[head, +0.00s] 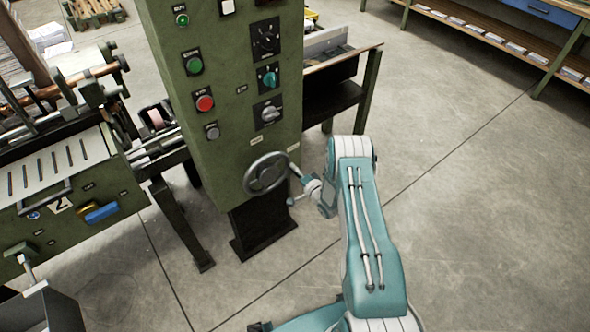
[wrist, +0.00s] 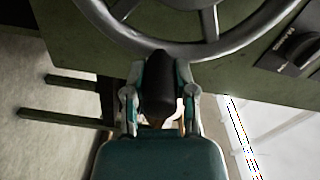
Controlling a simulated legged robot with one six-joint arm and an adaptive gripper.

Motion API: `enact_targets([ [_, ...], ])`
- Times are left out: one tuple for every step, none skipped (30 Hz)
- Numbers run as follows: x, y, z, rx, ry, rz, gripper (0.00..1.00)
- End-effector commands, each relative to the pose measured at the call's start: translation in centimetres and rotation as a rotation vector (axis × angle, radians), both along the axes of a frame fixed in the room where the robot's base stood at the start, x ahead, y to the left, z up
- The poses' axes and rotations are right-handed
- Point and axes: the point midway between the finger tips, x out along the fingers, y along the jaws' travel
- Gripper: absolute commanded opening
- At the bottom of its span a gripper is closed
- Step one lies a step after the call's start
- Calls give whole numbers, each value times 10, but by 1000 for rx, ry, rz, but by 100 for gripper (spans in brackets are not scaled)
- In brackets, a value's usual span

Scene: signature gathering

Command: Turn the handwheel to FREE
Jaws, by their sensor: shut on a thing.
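The grey spoked handwheel (head: 249,178) is mounted low on the front of the green control column (head: 226,125). In the wrist view, its rim and spokes (wrist: 212,22) fill the top of the picture. My gripper (head: 298,186) is at the right side of the wheel. In the wrist view, the black handle (wrist: 157,82) on the wheel's rim stands between the two fingers, and my gripper (wrist: 160,97) is shut on it. No FREE mark is readable in either view.
Green, red and grey buttons (head: 204,103) and rotary switches (head: 269,77) sit above the wheel. A green machine with rollers (head: 75,170) stands to the left. A dark side table (head: 345,92) is behind the column. Open concrete floor (head: 470,200) lies to the right.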

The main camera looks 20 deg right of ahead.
Motion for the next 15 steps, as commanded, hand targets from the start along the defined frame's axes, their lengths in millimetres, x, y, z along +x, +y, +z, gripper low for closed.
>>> enact_targets([
  [1,-1,1,-3,-2,-4,0],
  [1,-1,1,-3,-1,-4,0],
  [1,-1,0,-3,-1,-4,0],
  [1,-1,0,-3,-1,-4,0],
  [1,-1,0,-3,-1,-3,0],
  [1,-1,0,-3,-1,-3,0],
  [1,-1,0,-3,-1,-3,0],
  [1,-1,0,-3,-1,-3,0],
  [1,-1,0,-3,-1,-3,0],
  [1,-1,0,-3,-1,-3,40],
  [1,-1,0,-3,-1,-3,53],
  [1,-1,0,-2,0,-2,69],
  [0,-1,0,-2,0,-2,69],
  [0,-1,0,-2,0,-2,69],
  [0,-1,0,-2,0,-2,69],
])
